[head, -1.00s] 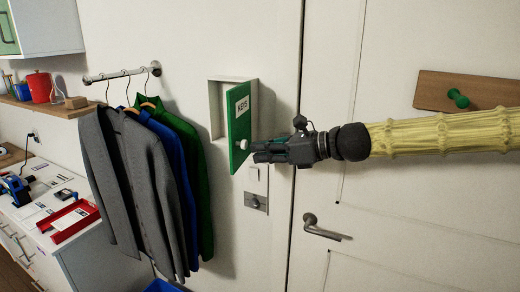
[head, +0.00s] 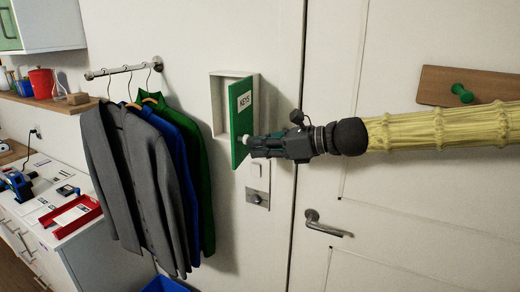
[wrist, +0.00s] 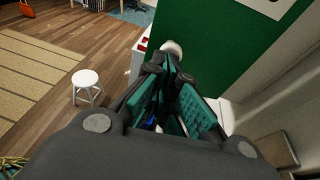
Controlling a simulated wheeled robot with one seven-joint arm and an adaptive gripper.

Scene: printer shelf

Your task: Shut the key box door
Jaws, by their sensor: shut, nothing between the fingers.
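The key box (head: 217,103) is a pale box set on the wall. Its green door (head: 242,112), labelled KEYS, stands open, swung out from the wall. A white knob (head: 245,140) sits low on the door; in the wrist view the knob (wrist: 172,48) shows just beyond my fingertips. My gripper (head: 252,147) is shut and empty, to the right of the door near the knob. In the wrist view my gripper (wrist: 168,68) is in front of the green door (wrist: 215,50). I cannot tell whether the fingers touch the door.
Jackets (head: 140,190) hang from a rail left of the box. A switch (head: 257,170) and a lock plate (head: 256,198) are below it. A white room door with a lever handle (head: 325,226) is on the right. A stool (wrist: 87,86) stands on the floor.

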